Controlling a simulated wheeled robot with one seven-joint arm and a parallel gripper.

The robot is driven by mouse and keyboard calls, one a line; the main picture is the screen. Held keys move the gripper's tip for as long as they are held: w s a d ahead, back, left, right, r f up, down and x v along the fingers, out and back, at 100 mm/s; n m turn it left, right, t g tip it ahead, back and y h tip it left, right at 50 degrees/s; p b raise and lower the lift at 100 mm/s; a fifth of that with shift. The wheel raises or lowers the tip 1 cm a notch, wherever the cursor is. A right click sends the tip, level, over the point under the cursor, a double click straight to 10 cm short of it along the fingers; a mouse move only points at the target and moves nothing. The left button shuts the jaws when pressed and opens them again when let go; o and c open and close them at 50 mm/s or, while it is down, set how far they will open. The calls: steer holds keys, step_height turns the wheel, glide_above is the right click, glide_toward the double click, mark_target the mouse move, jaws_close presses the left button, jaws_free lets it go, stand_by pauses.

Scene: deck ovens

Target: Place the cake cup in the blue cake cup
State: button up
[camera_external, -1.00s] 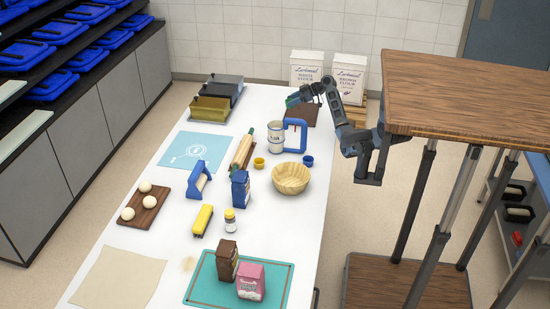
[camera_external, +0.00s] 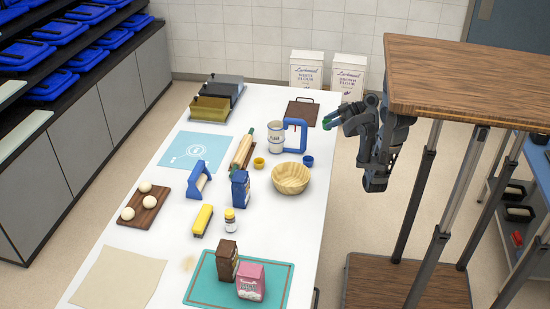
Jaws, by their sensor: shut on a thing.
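A yellow cake cup (camera_external: 260,163) stands further left.
A rolling pin (camera_external: 245,147) lies left of the yellow cup.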

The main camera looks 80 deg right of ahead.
steer(key=shift+w+a+f+p, duration=0.1)
steer(key=shift+w+a+f, duration=1.05)
steer(key=shift+a+f, duration=0.55)
steer(key=shift+w+a+f+p, duration=0.15)
steer(key=shift+w+a+f, duration=1.05)
steer(key=shift+a+f, duration=0.55)
steer(key=shift+w+a+f+p, duration=0.1)
steer(key=shift+w+a+f, duration=1.05)
steer(key=shift+a+f, duration=0.55)
steer(key=shift+d+f, duration=0.15)
steer(key=shift+f+b, duration=0.45)
steer(key=shift+f, duration=0.1)
steer(key=shift+f, duration=0.1)
